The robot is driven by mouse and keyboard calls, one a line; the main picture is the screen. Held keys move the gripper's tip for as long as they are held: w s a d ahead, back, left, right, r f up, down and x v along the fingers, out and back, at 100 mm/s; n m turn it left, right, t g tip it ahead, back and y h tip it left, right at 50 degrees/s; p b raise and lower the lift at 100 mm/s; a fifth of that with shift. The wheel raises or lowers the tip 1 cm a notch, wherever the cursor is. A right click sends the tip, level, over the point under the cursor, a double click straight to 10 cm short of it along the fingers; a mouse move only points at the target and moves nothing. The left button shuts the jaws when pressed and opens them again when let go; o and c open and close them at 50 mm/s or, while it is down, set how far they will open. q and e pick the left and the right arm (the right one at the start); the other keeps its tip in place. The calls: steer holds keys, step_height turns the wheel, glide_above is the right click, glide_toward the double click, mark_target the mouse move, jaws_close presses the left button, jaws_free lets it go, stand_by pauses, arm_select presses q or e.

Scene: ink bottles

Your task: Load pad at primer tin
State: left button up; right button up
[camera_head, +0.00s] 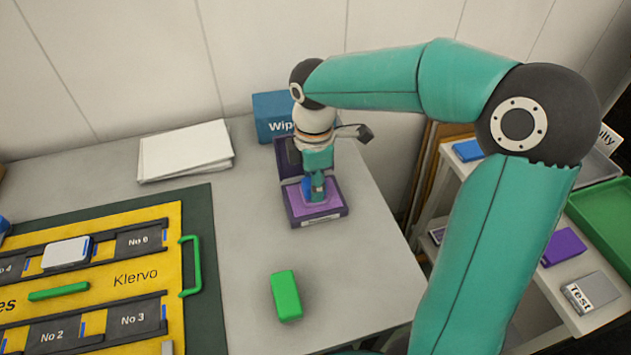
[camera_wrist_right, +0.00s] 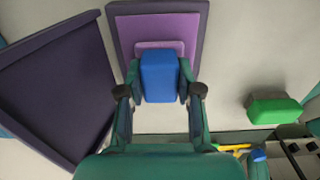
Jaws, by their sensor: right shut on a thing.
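An open tin (camera_head: 330,207) with a dark purple rim and a lighter purple inside stands near the back of the table. Its dark lid (camera_head: 285,152) is raised behind it. A white label on its front is too small to read. My right gripper (camera_head: 316,186) is above the tin, pointing down. It is shut on a blue block (camera_wrist_right: 160,78), whose wider light purple base (camera_wrist_right: 160,46) lies over the tin's purple surface (camera_wrist_right: 195,30). I cannot tell whether the base touches that surface. My left gripper is not in view.
A blue "Wip..." box (camera_head: 270,117) stands behind the tin, with white sheets (camera_head: 185,150) to its left. A green block (camera_head: 286,296) lies in front. A yellow "Klervo" board (camera_head: 135,280) is at left. A shelf with a green tray (camera_head: 610,225) is right.

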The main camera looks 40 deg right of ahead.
steer(key=shift+r+p, duration=3.15)
steer(key=shift+r, duration=0.4)
steer(key=shift+r, duration=0.2)
steer(key=shift+f, duration=0.15)
